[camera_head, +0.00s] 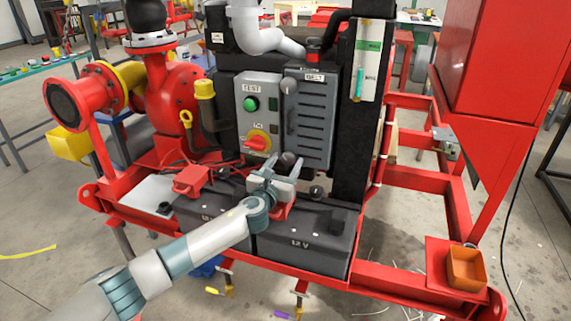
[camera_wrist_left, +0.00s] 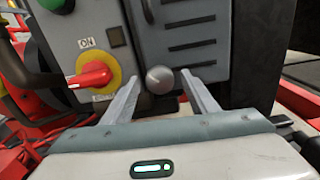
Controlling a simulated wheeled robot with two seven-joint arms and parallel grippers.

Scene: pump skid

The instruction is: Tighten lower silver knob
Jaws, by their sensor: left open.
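The lower silver knob (camera_head: 287,159) is a round grey ball at the bottom of the grey panel with slots; it also shows in the left wrist view (camera_wrist_left: 160,79). My left gripper (camera_head: 284,170) is open just in front of this knob. In the left wrist view its two fingertips (camera_wrist_left: 160,84) lie on either side of the knob, with gaps visible. I cannot tell how deep the knob sits between them. An upper knob (camera_head: 289,85) is on the same panel. My right gripper is not in view.
A red rotary switch (camera_head: 257,143) on a yellow disc and a green button (camera_head: 251,104) are left of the knob. Black batteries (camera_head: 312,238) lie below my gripper, with red cables beside them. Red frame rails (camera_head: 400,286) surround the skid.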

